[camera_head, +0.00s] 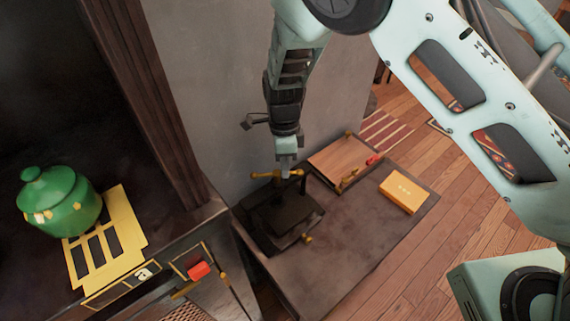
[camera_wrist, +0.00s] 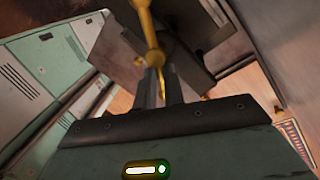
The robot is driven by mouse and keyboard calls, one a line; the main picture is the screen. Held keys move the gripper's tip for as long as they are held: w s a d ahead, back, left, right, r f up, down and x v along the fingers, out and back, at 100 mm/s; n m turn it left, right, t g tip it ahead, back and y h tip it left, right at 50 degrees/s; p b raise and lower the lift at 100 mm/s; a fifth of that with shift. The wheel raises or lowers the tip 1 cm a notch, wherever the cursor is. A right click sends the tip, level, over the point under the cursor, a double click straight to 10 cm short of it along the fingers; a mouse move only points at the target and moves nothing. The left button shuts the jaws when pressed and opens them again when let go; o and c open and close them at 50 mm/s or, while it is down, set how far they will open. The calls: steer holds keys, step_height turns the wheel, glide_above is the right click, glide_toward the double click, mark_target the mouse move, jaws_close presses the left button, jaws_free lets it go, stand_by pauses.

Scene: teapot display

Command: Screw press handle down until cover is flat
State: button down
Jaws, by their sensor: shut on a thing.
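The black book press (camera_head: 281,221) stands on the low table against the grey wall. Its brass screw handle (camera_head: 262,175) crosses the top, with one end at the gripper. My gripper (camera_head: 288,172) points down over the press and is shut on the handle. In the wrist view, the brass handle (camera_wrist: 143,22) rises from between the fingers (camera_wrist: 162,88). The dark press (camera_wrist: 190,42) shows behind it. The fingers partly hide the handle's near end. I cannot tell whether the cover is flat.
A wooden board (camera_head: 343,160) with brass fittings and a yellow box (camera_head: 404,192) lie on the low table (camera_head: 350,240). Left, a green teapot (camera_head: 62,200) stands by a yellow slotted panel (camera_head: 105,245). A dark wooden post (camera_head: 145,90) rises near the arm. The table's front is clear.

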steer(key=c, duration=1.5)
jaws_free()
steer(key=shift+a, duration=0.15)
step_height(320, 180, up, 12)
steer(key=w+b, duration=0.2)
steer(key=shift+w, duration=0.15)
steer(key=shift+f, duration=0.1)
steer(key=s+d+r+n, duration=0.2)
steer(key=s+d+n, duration=0.1)
steer(key=s+n, duration=0.5)
steer(key=s+d+r+n+t+b, duration=0.1)
steer(key=s+d+n, duration=0.3)
steer(key=s+n, duration=0.5)
steer(key=s+d+r+n+t, duration=0.1)
steer(key=s+d+r+n, duration=0.2)
steer(key=s+n, duration=0.5)
steer(key=shift+s+d+r+n+y+b, duration=0.2)
steer(key=shift+s+n+y+b, duration=0.15)
steer(key=shift+s, duration=0.7)
